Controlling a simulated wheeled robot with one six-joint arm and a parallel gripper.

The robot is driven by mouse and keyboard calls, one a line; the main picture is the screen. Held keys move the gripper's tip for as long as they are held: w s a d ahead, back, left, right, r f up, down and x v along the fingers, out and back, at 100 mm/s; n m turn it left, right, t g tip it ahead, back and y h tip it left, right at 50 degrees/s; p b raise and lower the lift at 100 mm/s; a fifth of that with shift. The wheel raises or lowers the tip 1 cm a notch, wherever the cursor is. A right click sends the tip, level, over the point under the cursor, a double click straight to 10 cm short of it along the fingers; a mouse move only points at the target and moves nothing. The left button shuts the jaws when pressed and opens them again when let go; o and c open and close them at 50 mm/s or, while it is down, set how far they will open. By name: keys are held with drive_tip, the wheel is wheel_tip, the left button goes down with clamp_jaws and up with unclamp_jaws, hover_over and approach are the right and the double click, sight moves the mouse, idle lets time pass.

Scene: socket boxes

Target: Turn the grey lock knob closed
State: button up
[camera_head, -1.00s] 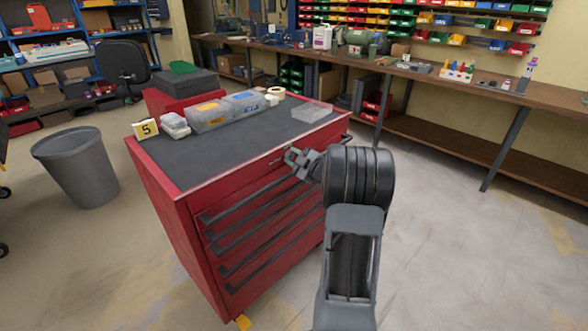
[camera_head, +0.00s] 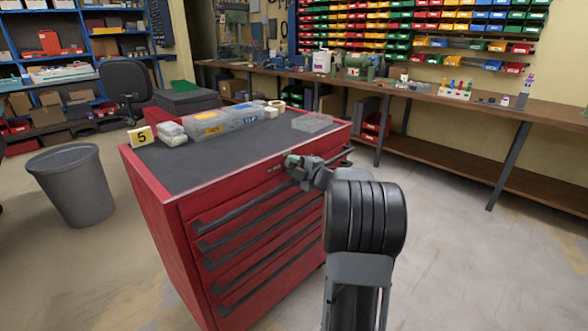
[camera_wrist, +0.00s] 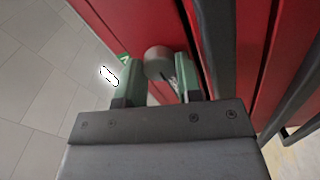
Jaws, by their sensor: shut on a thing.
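The grey lock knob (camera_wrist: 159,62) is a round knob on the red tool cabinet's front, seen in the wrist view. My gripper (camera_wrist: 155,72) has its two greenish fingers on either side of the knob and is shut on it. In the head view my gripper (camera_head: 297,166) is at the upper front of the red cabinet (camera_head: 155,225), just below the top edge. The knob is hidden there behind my gripper. I cannot read the knob's turn angle clearly.
Dark drawer handles (camera_head: 258,240) run across the cabinet front below my gripper. A grey bin (camera_head: 72,185) is at left. The floor at right is open.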

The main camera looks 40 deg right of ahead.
idle(0.3)
drive_tip(key=o, duration=0.9)
drive_tip(key=shift+o, duration=0.2)
drive_tip(key=shift+p, duration=0.3)
